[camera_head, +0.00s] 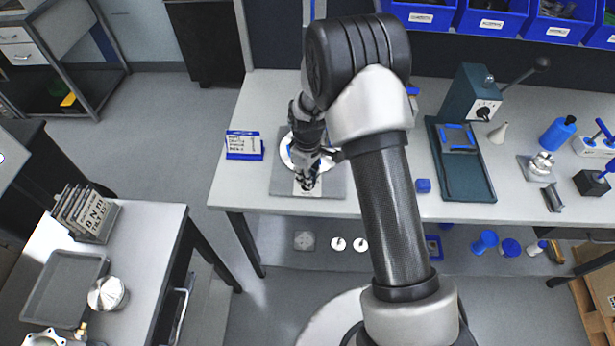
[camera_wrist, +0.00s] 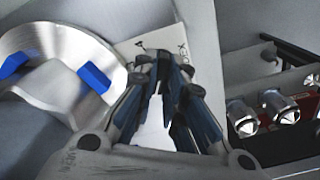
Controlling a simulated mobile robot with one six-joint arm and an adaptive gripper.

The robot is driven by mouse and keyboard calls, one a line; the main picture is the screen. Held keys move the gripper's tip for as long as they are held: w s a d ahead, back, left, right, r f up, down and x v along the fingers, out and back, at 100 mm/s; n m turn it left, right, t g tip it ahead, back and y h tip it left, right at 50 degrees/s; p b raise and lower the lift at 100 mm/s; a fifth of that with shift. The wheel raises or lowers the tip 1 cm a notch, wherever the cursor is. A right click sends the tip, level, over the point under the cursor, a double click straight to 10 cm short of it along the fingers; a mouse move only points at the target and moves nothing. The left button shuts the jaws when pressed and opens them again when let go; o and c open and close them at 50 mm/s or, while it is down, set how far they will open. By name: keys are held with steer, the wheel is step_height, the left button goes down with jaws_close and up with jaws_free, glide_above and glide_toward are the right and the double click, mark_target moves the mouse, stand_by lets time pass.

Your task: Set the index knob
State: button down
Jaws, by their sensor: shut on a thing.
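My gripper (camera_head: 308,184) points down over the front of a grey base plate (camera_head: 335,185) on the long bench. In the wrist view its dark fingers (camera_wrist: 163,62) come together at a white marked plate (camera_wrist: 204,48). The plate bears a letter "A" and further dark letters. The fingers are shut on what I take to be the index knob, which they hide almost fully, so its pointing direction cannot be read. A round metal disc (camera_wrist: 72,42) with blue blocks is left of the fingers; in the head view my gripper partly covers it.
A blue-framed sign (camera_head: 244,146) stands left of the base plate. A teal machine (camera_head: 470,95) with a lever and a teal tray (camera_head: 477,187) stand to the right. In the wrist view, metal fittings (camera_wrist: 285,107) lie right of the fingers. Bench is clear between sign and front edge.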

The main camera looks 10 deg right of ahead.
steer(key=shift+n, duration=0.9)
steer(key=c, duration=1.9)
jaws_free()
steer(key=shift+c, duration=0.2)
steer(key=shift+r, duration=0.1)
step_height(320, 180, up, 12)
